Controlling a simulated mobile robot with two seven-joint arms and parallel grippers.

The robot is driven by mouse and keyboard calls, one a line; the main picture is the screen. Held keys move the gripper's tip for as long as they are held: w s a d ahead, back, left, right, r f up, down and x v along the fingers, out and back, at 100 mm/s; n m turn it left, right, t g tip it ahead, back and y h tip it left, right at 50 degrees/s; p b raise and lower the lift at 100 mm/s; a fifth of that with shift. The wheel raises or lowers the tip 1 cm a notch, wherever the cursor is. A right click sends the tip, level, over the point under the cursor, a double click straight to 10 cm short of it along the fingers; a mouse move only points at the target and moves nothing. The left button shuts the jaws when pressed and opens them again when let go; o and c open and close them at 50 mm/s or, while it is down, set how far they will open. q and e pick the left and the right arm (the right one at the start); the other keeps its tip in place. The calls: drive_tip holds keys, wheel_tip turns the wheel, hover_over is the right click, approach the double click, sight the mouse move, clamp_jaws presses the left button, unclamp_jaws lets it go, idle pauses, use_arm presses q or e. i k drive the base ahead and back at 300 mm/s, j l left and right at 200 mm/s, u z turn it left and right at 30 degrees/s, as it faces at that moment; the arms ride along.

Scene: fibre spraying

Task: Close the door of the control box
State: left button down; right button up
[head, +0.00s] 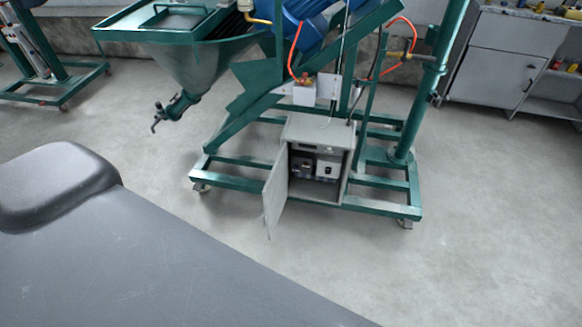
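The control box (318,128) is a small grey cabinet on the low green frame of the spraying machine, near the middle of the head view. Its door (274,194) stands wide open, swung out from the left side of the box toward me. Inside the box, switchgear (327,168) shows in the upper part of the opening. Neither of my grippers is in view.
The green wheeled frame (235,182) surrounds the box, with a hopper (196,58) and a blue motor (300,25) above. A grey cabinet (495,75) stands at the back right. Open floor (480,220) lies in front and right. My own dark body fills the lower left.

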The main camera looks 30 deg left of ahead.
sight(275, 193)
drive_tip(key=k+j, duration=0.6)
drive_tip(key=j, duration=0.15)
drive_tip(key=k+j, duration=1.25)
drive_tip(key=j, duration=0.2)
drive_tip(key=i+j+z, duration=0.35)
drive_tip(key=i+j, duration=0.35)
drive_tip(key=i, duration=0.4)
drive_tip(key=i+j+z, duration=0.3)
drive_tip(key=i+j, duration=0.7)
